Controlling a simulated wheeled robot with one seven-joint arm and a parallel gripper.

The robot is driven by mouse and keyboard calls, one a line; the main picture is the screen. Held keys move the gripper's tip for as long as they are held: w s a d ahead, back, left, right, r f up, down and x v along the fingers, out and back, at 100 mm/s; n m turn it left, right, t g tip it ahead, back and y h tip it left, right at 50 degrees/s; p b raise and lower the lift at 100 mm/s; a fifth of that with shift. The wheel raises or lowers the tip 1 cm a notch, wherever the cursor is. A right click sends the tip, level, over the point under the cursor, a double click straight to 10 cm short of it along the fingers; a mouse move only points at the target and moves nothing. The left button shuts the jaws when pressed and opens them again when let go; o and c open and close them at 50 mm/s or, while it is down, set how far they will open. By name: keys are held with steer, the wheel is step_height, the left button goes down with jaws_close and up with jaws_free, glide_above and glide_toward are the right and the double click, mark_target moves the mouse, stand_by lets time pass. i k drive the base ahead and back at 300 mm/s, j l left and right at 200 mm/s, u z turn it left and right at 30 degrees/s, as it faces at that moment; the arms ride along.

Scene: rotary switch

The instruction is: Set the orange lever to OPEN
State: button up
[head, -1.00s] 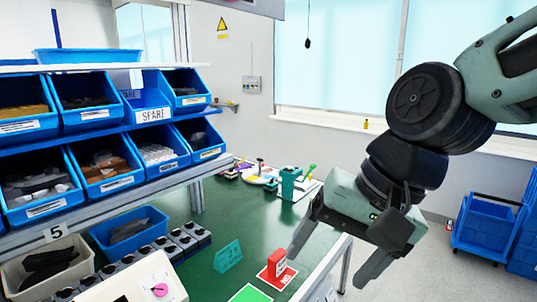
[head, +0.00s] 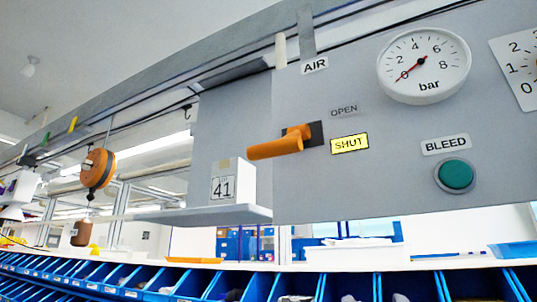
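The orange lever (head: 276,148) is mounted on a grey panel (head: 310,190) in the head view. Its handle sticks out toward the left and slightly down from a dark square mount (head: 316,133). To the right of the lever are two labels: a grey OPEN label (head: 344,111) above and a yellow SHUT label (head: 350,143) below, the brighter of the two. My gripper is not in view, and nothing touches the lever.
An AIR label (head: 314,66), a bar gauge (head: 424,66) with a red needle near 0, and a green BLEED button (head: 456,175) are on the panel. A box marked 41 (head: 233,183) stands on a ledge (head: 200,215) left below the lever. Blue bins (head: 240,283) line the bottom.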

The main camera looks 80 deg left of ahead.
mark_target(291, 143)
steer(key=u, duration=2.2)
